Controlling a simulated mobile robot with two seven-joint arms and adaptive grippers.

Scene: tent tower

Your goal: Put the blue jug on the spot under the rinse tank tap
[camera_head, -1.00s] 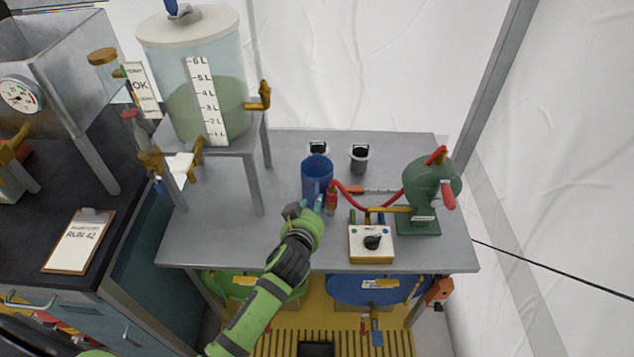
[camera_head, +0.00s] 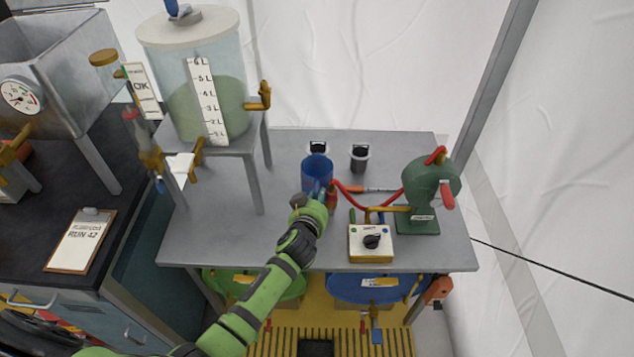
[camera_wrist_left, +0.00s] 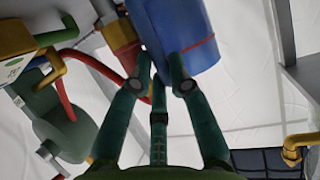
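The blue jug (camera_head: 316,172) stands upright on the grey table, and its handle side faces my left gripper (camera_head: 318,195). In the left wrist view, the jug (camera_wrist_left: 185,30) is close, and the two fingertips (camera_wrist_left: 162,72) are on either side of its handle. I cannot tell whether they press on it. A clear tank (camera_head: 180,105) with a litre scale and greenish liquid stands on a raised grey stand at left. It has a brass tap (camera_head: 262,97) on its right and another low in front. No marked spot is visible under them. My right gripper is not in view.
A red hose (camera_head: 352,192) and a green pump (camera_head: 425,195) are right of the jug. A switch box (camera_head: 371,244) is near the front edge, and two dark cups are behind. The stand's legs (camera_head: 250,180) are left. Table between legs and jug is clear.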

